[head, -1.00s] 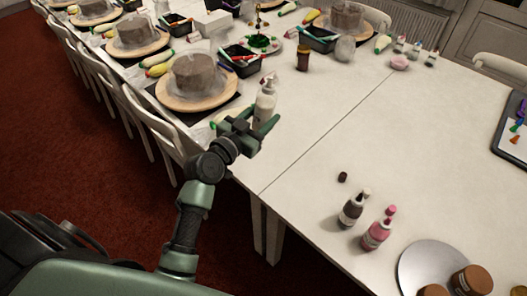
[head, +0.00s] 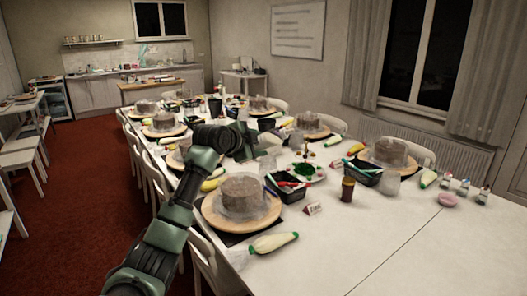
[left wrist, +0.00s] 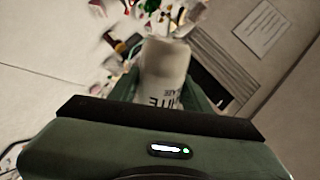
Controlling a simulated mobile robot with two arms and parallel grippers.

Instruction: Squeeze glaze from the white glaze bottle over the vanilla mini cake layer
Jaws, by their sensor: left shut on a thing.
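My left gripper (head: 262,150) is raised over the long table in the head view, its arm rising from the bottom left. In the left wrist view the left gripper (left wrist: 163,82) is shut on the white glaze bottle (left wrist: 165,68), with part of its dark lettering showing between the green fingers. In the head view the bottle is mostly hidden or hard to make out at the gripper. I cannot make out a vanilla mini cake layer in either current view. My right gripper is not in view.
A round brown-grey cake (head: 243,192) stands on a wooden turntable at the near left of the table. A piping bag (head: 273,242), a black tray (head: 288,188), a brown jar (head: 348,189) and another cake (head: 388,153) are nearby. The near right tabletop is clear.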

